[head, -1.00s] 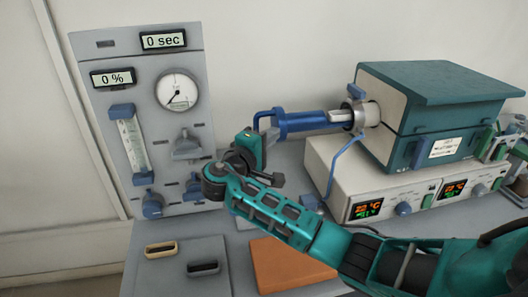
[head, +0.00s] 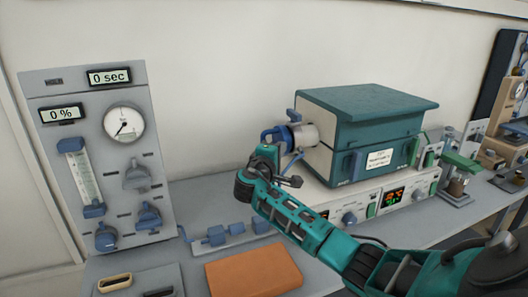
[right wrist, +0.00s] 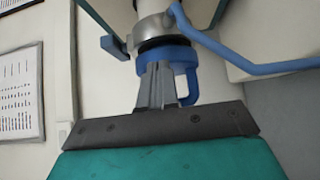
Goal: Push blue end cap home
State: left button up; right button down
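The blue end cap (head: 283,140) with its loop handle sits at the left end of the tube on the teal furnace (head: 372,112). It meets the metal collar (head: 304,134), with no long blue body showing outside. In the right wrist view the blue cap (right wrist: 168,53) is a ring below the metal collar (right wrist: 153,27), with its handle to the right. My right gripper (right wrist: 157,66) has its grey fingers together, their tips at the cap's outer face. In the head view my right gripper (head: 268,155) is beside the cap, its fingertips partly hidden. My left gripper is out of view.
A grey gas panel (head: 100,150) with a dial stands at left. A thin blue hooked rod (right wrist: 240,60) runs close beside the cap. More equipment stands at right.

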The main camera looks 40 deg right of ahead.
jog(key=shift+s+d+r, duration=0.1)
jog(key=shift+d+r, duration=0.05)
jog(key=shift+d, duration=0.5)
